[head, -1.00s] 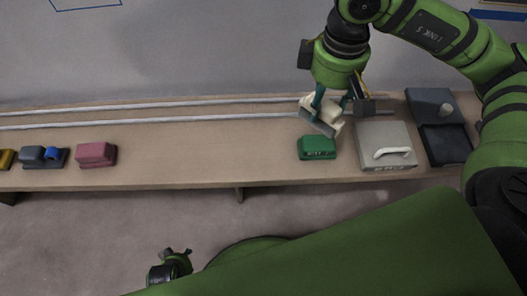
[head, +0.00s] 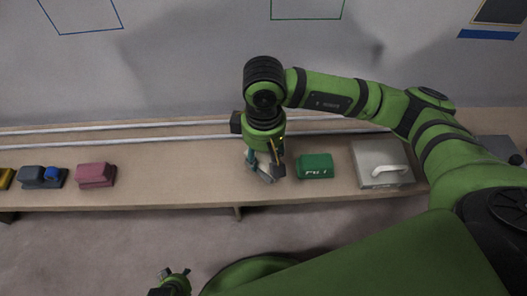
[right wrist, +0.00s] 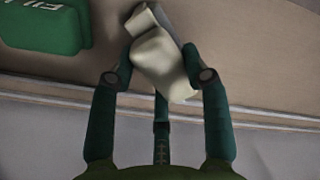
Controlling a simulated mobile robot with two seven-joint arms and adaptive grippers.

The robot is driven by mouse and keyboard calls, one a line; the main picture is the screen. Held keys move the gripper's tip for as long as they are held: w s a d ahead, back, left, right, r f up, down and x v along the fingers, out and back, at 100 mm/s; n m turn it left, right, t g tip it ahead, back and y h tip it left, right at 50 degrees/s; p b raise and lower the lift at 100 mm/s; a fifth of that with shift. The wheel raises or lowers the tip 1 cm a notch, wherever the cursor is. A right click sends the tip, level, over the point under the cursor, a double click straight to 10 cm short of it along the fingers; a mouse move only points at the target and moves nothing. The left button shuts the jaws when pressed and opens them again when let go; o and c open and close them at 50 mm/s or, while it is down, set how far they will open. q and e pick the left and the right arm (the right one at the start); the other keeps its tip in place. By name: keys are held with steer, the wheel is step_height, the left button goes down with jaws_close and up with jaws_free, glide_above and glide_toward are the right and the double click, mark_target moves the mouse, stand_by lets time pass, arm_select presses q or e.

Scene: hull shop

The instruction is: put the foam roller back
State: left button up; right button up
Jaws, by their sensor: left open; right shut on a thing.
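My right gripper (head: 265,168) is shut on a cream thing with a grey edge (right wrist: 160,58), just left of the green block. In the head view the fingers mostly hide this thing, and only a grey part (head: 267,178) shows clearly. I cannot tell from its shape whether it is the foam roller. It is close above the bench or touching it; I cannot tell which. My left gripper (head: 176,280) is open and empty at the bottom of the head view, in front of the bench.
On the bench (head: 190,170) stand a green block (head: 315,166), a grey box with a white handle (head: 382,163), a pink block (head: 96,175), and a grey-blue item (head: 42,177). Pale rails (head: 120,132) run behind. The bench between the pink block and my right gripper is clear.

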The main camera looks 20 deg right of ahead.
steer(key=o, duration=1.1)
steer(key=shift+c, duration=0.2)
step_height(320, 180, up, 12)
